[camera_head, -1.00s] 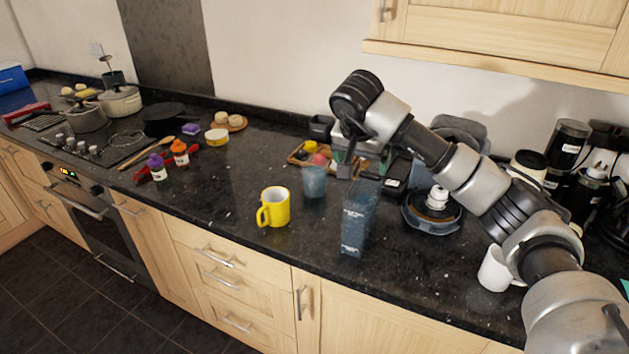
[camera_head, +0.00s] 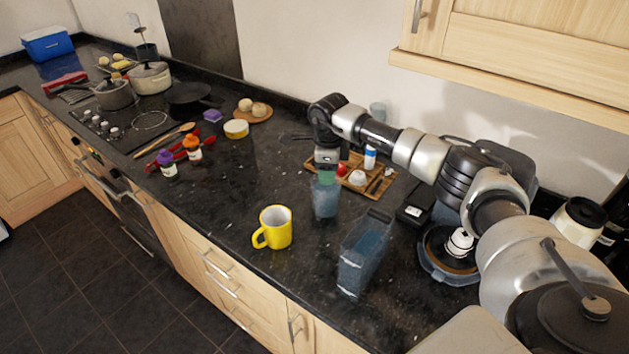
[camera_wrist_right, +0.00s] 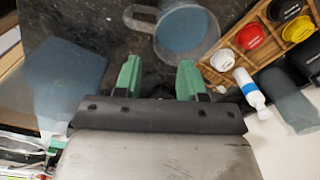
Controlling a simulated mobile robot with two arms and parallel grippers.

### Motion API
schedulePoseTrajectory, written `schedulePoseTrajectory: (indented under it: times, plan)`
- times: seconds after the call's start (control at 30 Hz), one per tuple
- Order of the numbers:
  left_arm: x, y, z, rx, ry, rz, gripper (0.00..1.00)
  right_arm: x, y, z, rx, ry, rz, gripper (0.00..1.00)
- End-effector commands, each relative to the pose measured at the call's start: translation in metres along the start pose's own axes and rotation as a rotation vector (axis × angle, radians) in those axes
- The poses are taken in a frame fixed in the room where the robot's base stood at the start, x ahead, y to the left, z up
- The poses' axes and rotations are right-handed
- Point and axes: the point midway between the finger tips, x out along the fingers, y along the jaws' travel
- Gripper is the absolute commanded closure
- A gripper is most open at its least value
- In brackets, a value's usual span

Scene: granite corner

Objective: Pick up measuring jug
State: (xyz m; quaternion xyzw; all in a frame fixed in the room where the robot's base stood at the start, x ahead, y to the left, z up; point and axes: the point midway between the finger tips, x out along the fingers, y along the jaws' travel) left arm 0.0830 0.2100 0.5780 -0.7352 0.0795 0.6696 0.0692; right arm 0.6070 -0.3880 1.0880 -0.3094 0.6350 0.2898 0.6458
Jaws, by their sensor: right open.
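The measuring jug (camera_head: 325,202) is a small see-through bluish vessel upright on the dark worktop. In the right wrist view it shows from above as a round jug (camera_wrist_right: 187,30) with its clear handle to the left. My right gripper (camera_head: 326,178) points down close over the jug in the head view, overlapping its rim there. In the right wrist view its green fingers (camera_wrist_right: 159,76) are apart with nothing between them, and the jug lies just beyond their tips. I cannot tell whether they touch it. My left gripper is not in view.
A tall clear container (camera_head: 365,255) stands in front right of the jug, and a yellow mug (camera_head: 274,228) stands to the left. A wooden tray (camera_head: 376,195) with small items lies behind right.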

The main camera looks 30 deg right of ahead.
Motion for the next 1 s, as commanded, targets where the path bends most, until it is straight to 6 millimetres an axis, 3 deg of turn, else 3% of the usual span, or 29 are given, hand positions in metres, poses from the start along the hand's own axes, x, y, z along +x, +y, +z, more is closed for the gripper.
schedulePoseTrajectory:
  times: [0.37,0.57,0.83,1.0]
  plan:
    - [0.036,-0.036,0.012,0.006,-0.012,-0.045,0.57,0.055,0.000,0.000,0.018,-0.001,0.004,0.60]
    - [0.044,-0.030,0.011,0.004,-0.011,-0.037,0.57,0.067,0.000,0.001,0.016,-0.002,0.003,0.60]
    - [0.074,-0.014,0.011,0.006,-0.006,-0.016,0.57,0.107,-0.002,0.004,0.016,-0.001,0.003,0.60]
    - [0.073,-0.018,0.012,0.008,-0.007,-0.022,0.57,0.109,-0.003,0.003,0.016,-0.002,0.002,0.60]
